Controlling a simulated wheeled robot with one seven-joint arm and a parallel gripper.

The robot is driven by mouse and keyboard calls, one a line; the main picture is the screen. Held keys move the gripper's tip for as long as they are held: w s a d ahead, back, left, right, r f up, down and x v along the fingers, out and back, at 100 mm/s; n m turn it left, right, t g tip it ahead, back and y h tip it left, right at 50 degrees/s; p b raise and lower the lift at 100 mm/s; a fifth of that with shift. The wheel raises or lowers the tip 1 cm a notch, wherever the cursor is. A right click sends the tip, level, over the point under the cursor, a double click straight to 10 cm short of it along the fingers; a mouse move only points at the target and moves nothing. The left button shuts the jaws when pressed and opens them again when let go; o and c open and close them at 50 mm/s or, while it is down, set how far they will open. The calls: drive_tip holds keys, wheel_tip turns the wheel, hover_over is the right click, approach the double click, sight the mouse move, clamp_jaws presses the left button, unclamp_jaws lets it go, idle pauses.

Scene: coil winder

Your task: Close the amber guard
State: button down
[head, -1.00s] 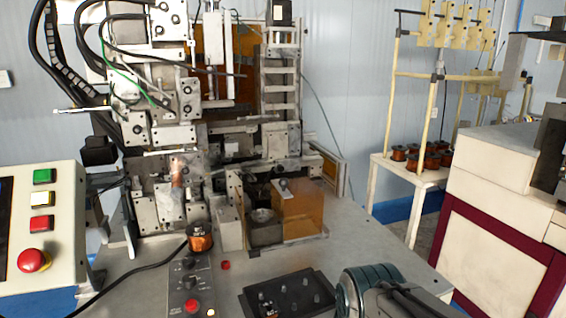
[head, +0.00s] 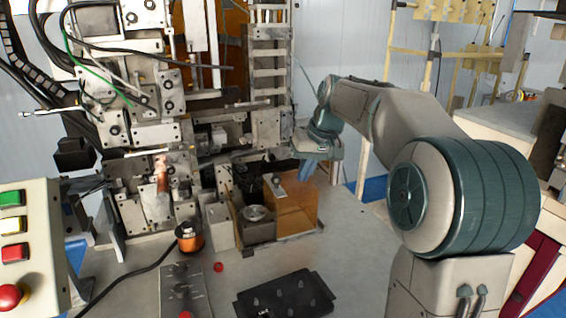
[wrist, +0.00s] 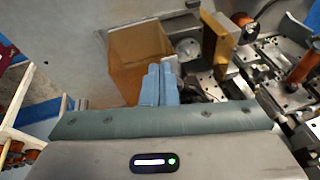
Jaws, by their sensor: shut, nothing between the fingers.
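The amber guard (head: 292,208) is a translucent orange box-like cover with a small grey fitting on its top edge. It stands on the bench at the machine's front right, beside a grey block with a round seat (head: 257,214). The seat is uncovered from above. In the wrist view the guard (wrist: 135,62) is just beyond my fingers, with the round seat (wrist: 187,46) to its right. My gripper (head: 300,148) is above and behind the guard's right part in the head view. Its blue fingers (wrist: 160,72) are together and empty. I cannot tell whether they touch the guard.
The winder's plates and brackets (head: 170,100) rise at the left and behind. A copper spool (head: 189,237), a knob panel (head: 182,285) and a black pin tray (head: 285,298) occupy the bench front. Bare bench (head: 350,245) lies right of the guard.

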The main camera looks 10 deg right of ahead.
drive_tip(key=w+d+r+t+y+p, duration=0.1)
drive_tip(key=w+d+r+y+p, duration=0.1)
drive_tip(key=w+d+r, duration=0.4)
drive_tip(key=p, duration=0.1)
approach(289, 189)
drive_tip(key=w, duration=0.1)
drive_tip(key=w+f, duration=0.1)
drive_tip(key=w, duration=0.1)
drive_tip(key=shift+w+a+f, duration=0.2)
drive_tip(key=shift+a+f, duration=0.05)
drive_tip(key=shift+a, duration=0.05)
drive_tip(key=a, duration=0.1)
drive_tip(key=a+p, duration=0.1)
drive_tip(key=a, duration=0.1)
drive_tip(key=shift+s+f, duration=0.15)
drive_tip(key=shift+f, duration=0.25)
drive_tip(key=shift+a+f, duration=0.15)
drive_tip(key=shift+a, duration=0.05)
